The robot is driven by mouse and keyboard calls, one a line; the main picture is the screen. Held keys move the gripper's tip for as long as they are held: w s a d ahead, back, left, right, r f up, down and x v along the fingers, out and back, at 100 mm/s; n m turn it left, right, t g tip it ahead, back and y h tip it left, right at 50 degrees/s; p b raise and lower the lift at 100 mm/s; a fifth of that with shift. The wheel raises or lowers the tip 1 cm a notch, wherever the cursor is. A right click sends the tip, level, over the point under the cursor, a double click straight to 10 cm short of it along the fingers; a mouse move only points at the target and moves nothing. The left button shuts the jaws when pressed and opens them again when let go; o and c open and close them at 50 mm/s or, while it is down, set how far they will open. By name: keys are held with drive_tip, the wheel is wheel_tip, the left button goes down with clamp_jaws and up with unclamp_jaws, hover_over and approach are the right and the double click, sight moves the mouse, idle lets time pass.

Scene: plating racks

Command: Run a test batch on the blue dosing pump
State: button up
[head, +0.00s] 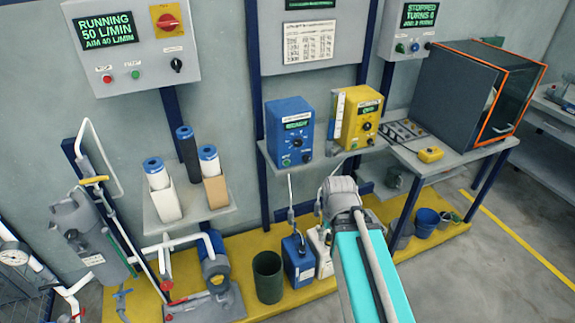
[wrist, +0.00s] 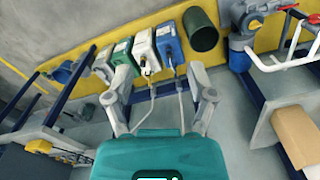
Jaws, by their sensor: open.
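The blue dosing pump (head: 290,132) stands on a grey wall shelf in the head view, with a small lit green display whose text I cannot read surely, and a dark knob below it. A yellow pump (head: 357,118) stands just right of it. My gripper (wrist: 160,75) is open and empty in the wrist view, its two fingers wide apart above the floor containers. In the head view my arm reaches up from below to just under the shelf; the fingertips cannot be made out there. The blue pump does not show in the wrist view.
Below the shelf, a blue canister (head: 298,260), a white canister (head: 319,250) and a dark green bin (head: 267,277) stand on a yellow plinth. Control boxes reading RUNNING (head: 130,45) and STOPPED (head: 408,30) hang above. A dark cabinet (head: 455,90) stands at right.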

clamp_jaws()
idle(1.3)
